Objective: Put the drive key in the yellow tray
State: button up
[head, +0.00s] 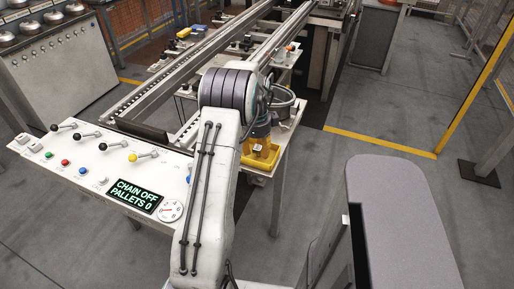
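The yellow tray (268,165) sits at the right end of the white control panel, below the end of my arm. My arm reaches forward and bends down at the grey banded joint. My gripper (260,148) points down at the tray, in or just above it. Its fingers are small and partly hidden by my arm, so I cannot tell whether they are open or shut. I cannot make out the drive key; it may be hidden at the fingers or in the tray.
The white panel (90,165) carries several levers, coloured buttons, a gauge and a display (134,195) reading "CHAIN OFF PALLETS 0". A round metal container (284,103) stands behind the tray. Conveyor rails (185,65) run away behind. Open floor lies to the right.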

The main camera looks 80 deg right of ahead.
aim_at(257, 149)
jog(key=shift+o, duration=1)
notch_tip(257, 149, up, 12)
jog(key=p, duration=0.1)
jog(key=shift+a+r, duration=0.15)
jog(key=shift+a, duration=0.2)
